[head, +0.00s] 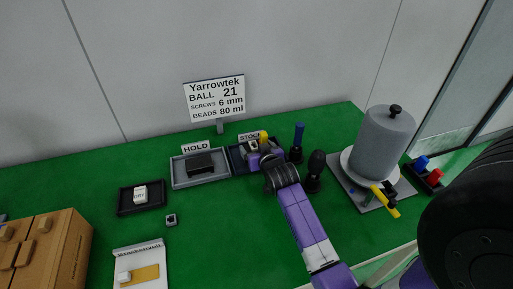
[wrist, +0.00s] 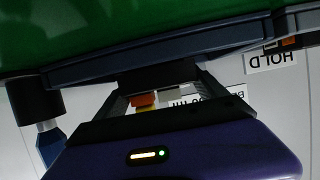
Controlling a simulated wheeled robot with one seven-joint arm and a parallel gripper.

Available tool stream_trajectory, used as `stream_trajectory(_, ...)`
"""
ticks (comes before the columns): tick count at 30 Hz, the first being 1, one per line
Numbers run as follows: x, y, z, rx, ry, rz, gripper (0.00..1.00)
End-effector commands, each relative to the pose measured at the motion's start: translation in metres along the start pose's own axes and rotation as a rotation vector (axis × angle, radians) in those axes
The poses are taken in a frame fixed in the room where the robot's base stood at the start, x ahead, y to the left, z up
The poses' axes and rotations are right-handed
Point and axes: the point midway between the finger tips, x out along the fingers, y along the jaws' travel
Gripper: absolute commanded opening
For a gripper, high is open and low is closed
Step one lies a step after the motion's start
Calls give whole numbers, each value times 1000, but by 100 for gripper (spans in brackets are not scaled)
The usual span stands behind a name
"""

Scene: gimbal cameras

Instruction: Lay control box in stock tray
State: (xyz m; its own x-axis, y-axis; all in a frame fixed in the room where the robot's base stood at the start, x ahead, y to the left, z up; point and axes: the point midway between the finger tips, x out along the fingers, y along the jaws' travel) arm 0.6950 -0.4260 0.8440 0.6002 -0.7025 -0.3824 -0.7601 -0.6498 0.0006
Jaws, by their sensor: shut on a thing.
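My gripper (head: 256,147) is at this tray, shut on the control box, a dark block (wrist: 155,79) with orange and pale grey parts between the fingers. In the wrist view my gripper (wrist: 160,95) shows with the tray's long rim (wrist: 215,45) close by. Grey and yellow parts show by the fingers in the head view. I cannot tell whether the box touches the tray floor.
The hold tray (head: 180,181) on the left holds a black block (head: 201,162). A dark bottle (head: 316,170) and a blue-handled tool (head: 298,140) stand close on the right. A grey cylinder (head: 385,145) stands farther right.

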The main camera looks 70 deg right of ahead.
Motion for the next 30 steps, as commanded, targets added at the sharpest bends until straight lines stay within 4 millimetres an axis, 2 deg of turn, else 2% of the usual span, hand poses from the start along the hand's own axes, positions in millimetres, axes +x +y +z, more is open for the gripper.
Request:
stream_trajectory(22,5,0,11,0,1,0,35)
stream_trajectory(23,5,0,11,0,1,0,84)
stream_trajectory(25,4,0,10,0,1,0,97)
stream_trajectory(26,4,0,10,0,1,0,100)
stream_trajectory(30,4,0,10,0,1,0,100)
